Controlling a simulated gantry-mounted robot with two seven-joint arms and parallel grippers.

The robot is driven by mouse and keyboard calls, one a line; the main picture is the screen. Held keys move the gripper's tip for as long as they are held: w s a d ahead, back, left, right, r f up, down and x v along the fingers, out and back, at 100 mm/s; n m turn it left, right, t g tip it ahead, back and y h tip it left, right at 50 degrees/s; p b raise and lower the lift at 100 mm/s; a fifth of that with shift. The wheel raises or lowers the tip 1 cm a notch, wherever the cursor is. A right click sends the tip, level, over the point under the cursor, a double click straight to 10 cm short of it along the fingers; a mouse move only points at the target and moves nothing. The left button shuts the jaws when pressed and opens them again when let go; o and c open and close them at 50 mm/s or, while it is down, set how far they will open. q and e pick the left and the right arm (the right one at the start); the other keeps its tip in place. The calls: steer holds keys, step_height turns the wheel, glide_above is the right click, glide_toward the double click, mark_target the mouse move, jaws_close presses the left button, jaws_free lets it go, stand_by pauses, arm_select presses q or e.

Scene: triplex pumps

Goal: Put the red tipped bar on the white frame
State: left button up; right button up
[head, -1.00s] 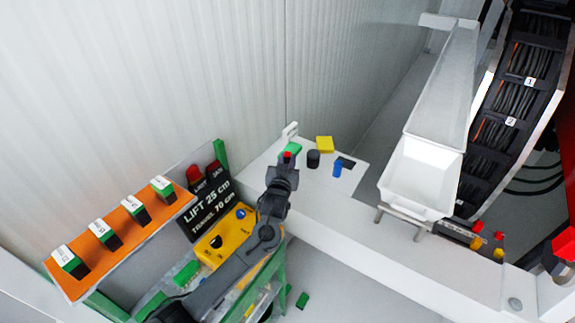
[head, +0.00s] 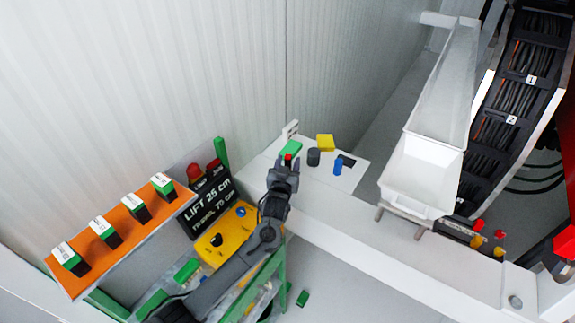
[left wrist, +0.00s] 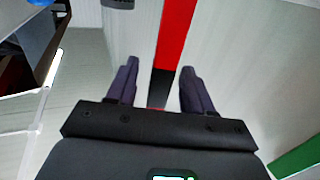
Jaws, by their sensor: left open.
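The red tipped bar (head: 288,157) shows as a small red end just beyond my left gripper (head: 284,170), beside the green block; the rest is hidden in the head view. In the left wrist view the bar (left wrist: 175,35) is red with a black part and runs down between the two spread fingers of my left gripper (left wrist: 157,82). The fingers are open, with a gap on each side of the bar. The white frame (head: 370,245) is the long white beam below and right of the gripper. My right gripper is not in view.
A green block (head: 290,149), yellow block (head: 325,142), black cylinder (head: 313,157) and blue cylinder (head: 338,166) stand near the gripper. A white chute (head: 420,175) is at right. A black sign (head: 205,197) and orange panel (head: 110,250) are at left.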

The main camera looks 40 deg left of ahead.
arm_select(q)
steer(key=shift+r, duration=0.2)
steer(key=v, duration=1.2)
steer(key=s+d+f+m+g+h, duration=0.3)
steer(key=s+d+f+g+h, duration=0.25)
steer(key=s+d+f, duration=0.4)
steer(key=s+d+f+m+g+h, duration=0.1)
steer(key=s+d+f+m+g, duration=0.1)
steer(key=s, duration=0.8)
steer(key=s+d+f+m+g+h, duration=0.2)
steer(key=s+g, duration=0.3)
steer(key=s, duration=0.6)
steer(key=shift+s+d, duration=0.25)
steer(key=shift+d, duration=0.35)
steer(key=shift+r, duration=0.15)
step_height(320, 180, up, 22)
steer(key=p, duration=2.2)
